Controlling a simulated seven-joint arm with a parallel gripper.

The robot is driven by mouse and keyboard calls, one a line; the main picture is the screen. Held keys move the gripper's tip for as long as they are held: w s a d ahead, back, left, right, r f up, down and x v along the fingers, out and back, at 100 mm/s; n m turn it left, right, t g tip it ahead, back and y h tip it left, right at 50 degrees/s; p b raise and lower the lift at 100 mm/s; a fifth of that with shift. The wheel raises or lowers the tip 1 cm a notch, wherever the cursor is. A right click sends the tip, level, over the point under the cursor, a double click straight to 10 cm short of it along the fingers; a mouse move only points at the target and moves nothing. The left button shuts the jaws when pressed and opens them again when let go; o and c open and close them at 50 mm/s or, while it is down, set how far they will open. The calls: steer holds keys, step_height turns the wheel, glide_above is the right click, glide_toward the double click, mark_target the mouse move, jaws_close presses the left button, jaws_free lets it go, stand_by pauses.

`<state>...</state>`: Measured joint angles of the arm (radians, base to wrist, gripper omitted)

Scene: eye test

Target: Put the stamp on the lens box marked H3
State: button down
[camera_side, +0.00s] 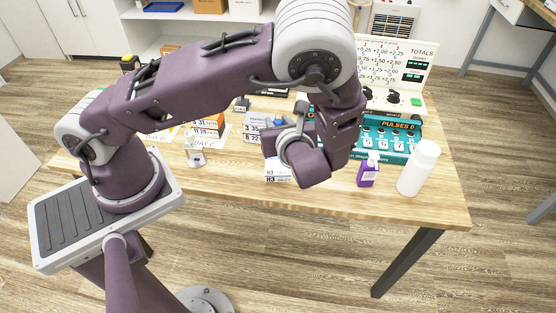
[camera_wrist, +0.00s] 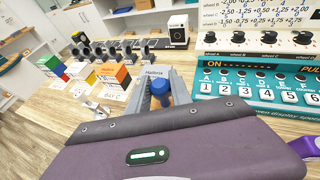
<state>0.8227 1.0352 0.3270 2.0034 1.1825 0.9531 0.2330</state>
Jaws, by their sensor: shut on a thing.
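My gripper (camera_wrist: 161,88) is shut on the stamp (camera_wrist: 160,90). In the wrist view the stamp shows a rounded blue top between the two grey fingers. The lens box marked H3 (camera_side: 278,174) is a small white box near the front middle of the table in the side view. My wrist covers part of it there. In the wrist view I cannot make out the H3 mark.
More lens boxes (camera_side: 208,128) stand in stacks on the table (camera_side: 233,184). A purple bottle (camera_side: 367,174) and a white bottle (camera_side: 418,168) stand at the right. The teal pulse counter (camera_side: 396,144) and a white totals panel (camera_side: 401,72) are behind them.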

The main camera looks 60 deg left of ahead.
step_height(320, 180, down, 8)
steer(key=shift+f, duration=0.2)
steer(key=shift+f, duration=0.1)
steer(key=c, duration=1.2)
jaws_free()
steer(key=shift+o, duration=0.2)
